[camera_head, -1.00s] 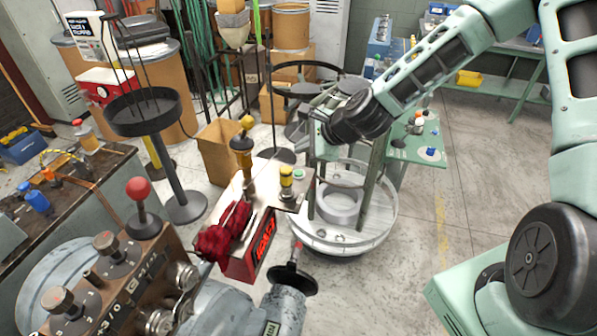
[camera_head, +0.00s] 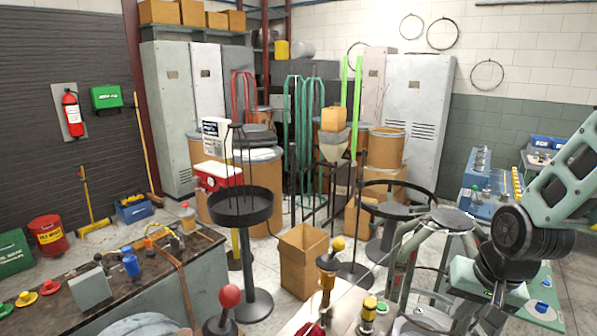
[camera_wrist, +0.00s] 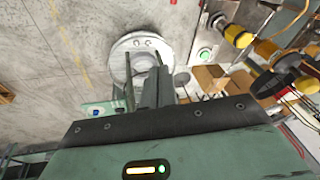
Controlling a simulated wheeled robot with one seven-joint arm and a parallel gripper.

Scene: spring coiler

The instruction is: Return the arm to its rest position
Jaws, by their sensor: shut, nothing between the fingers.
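My arm reaches in from the right edge of the head view, with its dark wrist joint low over the right side. My gripper (camera_head: 468,312) hangs below the wrist near the round stand, and its fingertips are hard to make out there. In the wrist view, my gripper (camera_wrist: 155,78) has its fingers together, with nothing held between them. The fingers point toward the white round base of the stand (camera_wrist: 128,48) on the floor, apart from it as far as I can tell.
A round black tray stand (camera_head: 245,205) and an open cardboard box (camera_head: 303,262) stand left of my arm. A workbench (camera_head: 205,270) with bottles is at left. A blue machine (camera_head: 480,195) stands at right. Bare concrete floor (camera_wrist: 45,50) shows in the wrist view.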

